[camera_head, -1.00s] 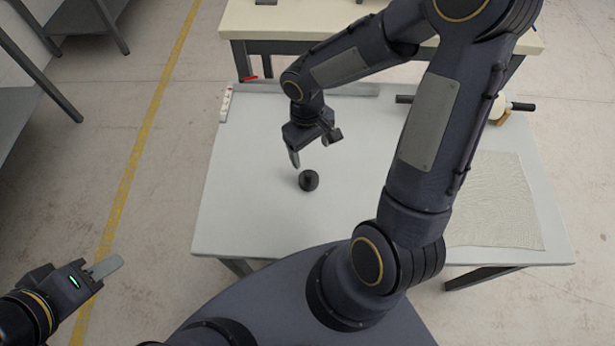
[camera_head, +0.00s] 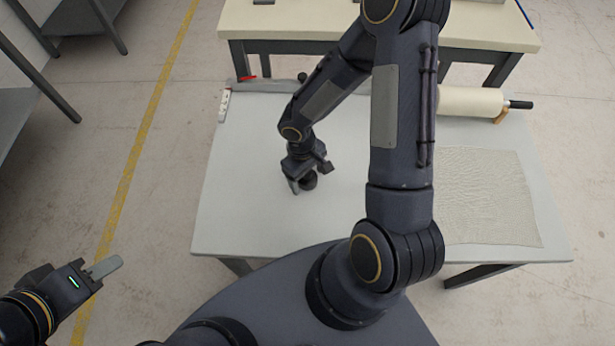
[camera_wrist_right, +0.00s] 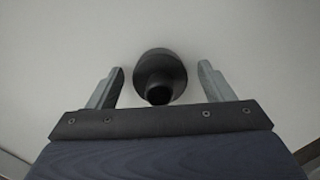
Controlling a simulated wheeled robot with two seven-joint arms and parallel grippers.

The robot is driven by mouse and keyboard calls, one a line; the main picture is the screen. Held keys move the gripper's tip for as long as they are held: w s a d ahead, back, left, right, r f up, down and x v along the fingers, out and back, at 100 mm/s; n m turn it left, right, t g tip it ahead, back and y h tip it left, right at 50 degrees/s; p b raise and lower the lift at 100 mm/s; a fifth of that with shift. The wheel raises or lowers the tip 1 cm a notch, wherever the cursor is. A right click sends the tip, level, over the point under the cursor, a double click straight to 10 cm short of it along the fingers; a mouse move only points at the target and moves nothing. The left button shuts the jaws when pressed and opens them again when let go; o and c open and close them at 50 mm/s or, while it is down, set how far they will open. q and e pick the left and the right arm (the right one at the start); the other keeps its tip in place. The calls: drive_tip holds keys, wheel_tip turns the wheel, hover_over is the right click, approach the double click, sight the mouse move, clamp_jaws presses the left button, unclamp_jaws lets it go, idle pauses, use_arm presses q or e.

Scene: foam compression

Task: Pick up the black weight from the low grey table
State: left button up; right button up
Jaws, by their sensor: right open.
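The black weight (camera_head: 309,182) stands on the low grey table (camera_head: 240,215), left of the table's middle. In the right wrist view the weight (camera_wrist_right: 160,72) shows as a round black body with a narrower knob, between the two fingers. My right gripper (camera_head: 302,186) is open and low over the weight. In the right wrist view its fingers (camera_wrist_right: 162,85) stand apart on either side, with a gap to the weight on each side. My left gripper (camera_head: 104,268) is off to the left, away from the table; its opening is hard to judge.
A cream roll with black handles (camera_head: 470,101) lies at the table's back right. A woven cloth (camera_head: 485,195) lies flat on the right. A white strip (camera_head: 224,105) and a red item (camera_head: 246,78) are at the back left. A higher table (camera_head: 480,30) stands behind.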

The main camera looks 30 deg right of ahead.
drive_tip(key=c, duration=1.4)
drive_tip(key=shift+c, duration=0.5)
drive_tip(key=shift+r, duration=0.15)
